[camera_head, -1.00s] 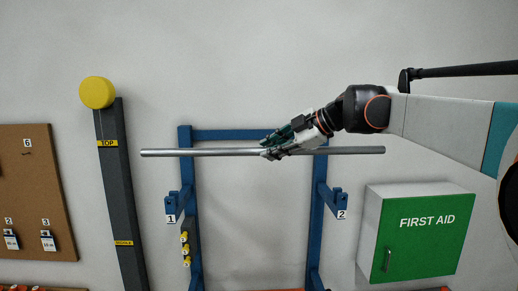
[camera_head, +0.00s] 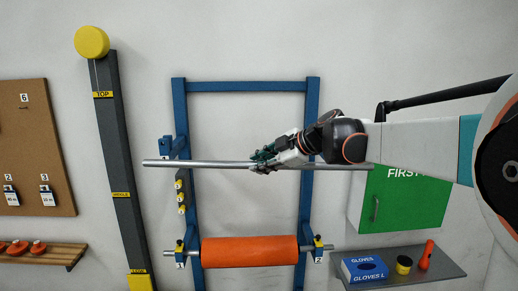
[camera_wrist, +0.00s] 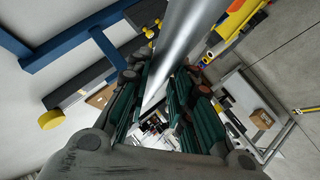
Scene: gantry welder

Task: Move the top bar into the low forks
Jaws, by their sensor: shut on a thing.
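A long silver bar (camera_head: 205,163) lies nearly level across the blue rack (camera_head: 178,100) in the head view. My gripper (camera_head: 264,158) is shut on it near its middle. The bar also runs between my fingers in the wrist view (camera_wrist: 183,45). The upper left fork (camera_head: 168,147) of the rack is just above the bar's left part; the upper right fork is hidden behind my arm. The low forks, marked 1 (camera_head: 180,252) and 2 (camera_head: 318,248), hold an orange roller (camera_head: 250,251) on a thin shaft, below the bar.
A dark post (camera_head: 122,180) with TOP, MIDDLE and LOW labels stands left. A green first aid cabinet (camera_head: 405,200) is at the right, behind the bar's right end. A grey shelf (camera_head: 440,266) holds a gloves box (camera_head: 364,270). Bare wall shows between bar and roller.

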